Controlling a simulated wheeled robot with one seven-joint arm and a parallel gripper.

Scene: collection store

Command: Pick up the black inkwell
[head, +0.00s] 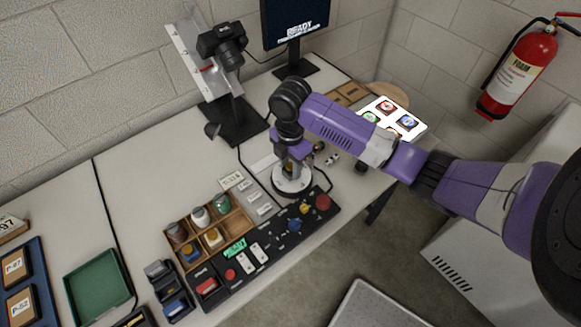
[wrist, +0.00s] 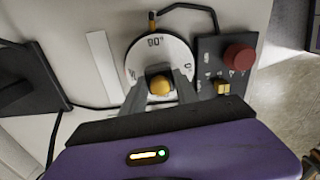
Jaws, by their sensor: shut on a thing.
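My gripper (wrist: 160,84) points down over a round white dial plate (wrist: 133,66) marked with degrees. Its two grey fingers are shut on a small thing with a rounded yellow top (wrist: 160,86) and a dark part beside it. The fingers hide most of its body, so I cannot tell for certain whether it is the black inkwell. In the head view my gripper (head: 291,168) is above the same dial plate (head: 292,190), and a bit of yellow-brown shows between the fingers. I cannot tell whether the held thing touches the plate.
A black control panel (head: 270,243) with a red button (head: 323,202) lies in front of the dial. A wooden compartment tray (head: 190,255) of small jars is to its left. A camera stand (head: 236,121) and a monitor (head: 294,25) stand behind. A lit panel (head: 385,105) lies at right.

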